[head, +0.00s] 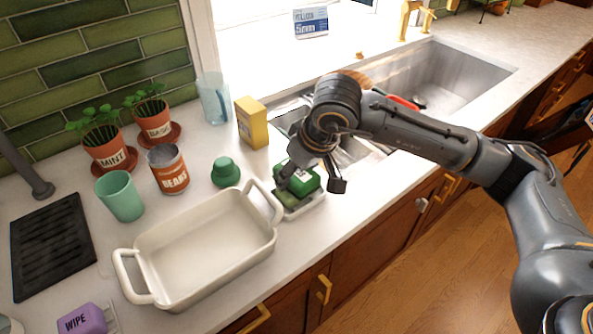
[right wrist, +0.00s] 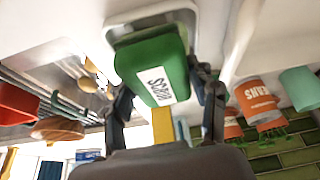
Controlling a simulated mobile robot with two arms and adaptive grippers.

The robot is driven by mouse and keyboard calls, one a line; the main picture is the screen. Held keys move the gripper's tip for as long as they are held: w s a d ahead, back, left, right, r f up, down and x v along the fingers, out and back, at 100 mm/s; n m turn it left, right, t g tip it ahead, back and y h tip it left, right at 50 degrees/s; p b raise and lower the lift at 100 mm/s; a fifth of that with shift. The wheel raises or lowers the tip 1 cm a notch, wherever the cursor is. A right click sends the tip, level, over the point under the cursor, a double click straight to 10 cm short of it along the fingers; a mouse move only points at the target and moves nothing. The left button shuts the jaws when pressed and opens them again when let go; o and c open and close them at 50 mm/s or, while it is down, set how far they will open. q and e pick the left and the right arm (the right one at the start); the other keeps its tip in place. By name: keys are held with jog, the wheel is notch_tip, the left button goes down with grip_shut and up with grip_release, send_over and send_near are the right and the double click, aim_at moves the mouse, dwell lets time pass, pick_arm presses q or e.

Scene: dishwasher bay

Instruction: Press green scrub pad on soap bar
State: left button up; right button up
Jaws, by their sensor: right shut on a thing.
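The green scrub pad (head: 303,181) is a block with a white label reading SCRUB in the right wrist view (right wrist: 152,66). My right gripper (head: 310,178) is shut on it, with one finger on each side in the right wrist view (right wrist: 165,100). The pad is over a small white dish (head: 306,208) at the counter's front edge. An olive-green piece (head: 284,197), possibly the soap bar, shows at the dish's left side beside the pad. I cannot tell whether the pad touches it. My left gripper is not in view.
A large white baking dish (head: 205,262) stands close to the left. A green rounded object (head: 226,172), a BEANS can (head: 168,169) and a yellow box (head: 252,122) stand behind. The sink (head: 450,75) lies to the right.

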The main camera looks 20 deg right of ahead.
dwell(0.3)
jog(key=shift+f+b, duration=0.5)
jog(key=shift+b, duration=0.1)
dwell(0.7)
jog(key=shift+s+f+b, duration=0.1)
jog(key=shift+f+b, duration=0.1)
jog(key=shift+b, duration=0.3)
dwell(1.6)
notch_tip(320, 180, up, 2)
jog(key=shift+p, duration=0.4)
jog(key=shift+r+p, duration=1)
jog(key=shift+r, duration=1.7)
jog(key=shift+f, duration=0.1)
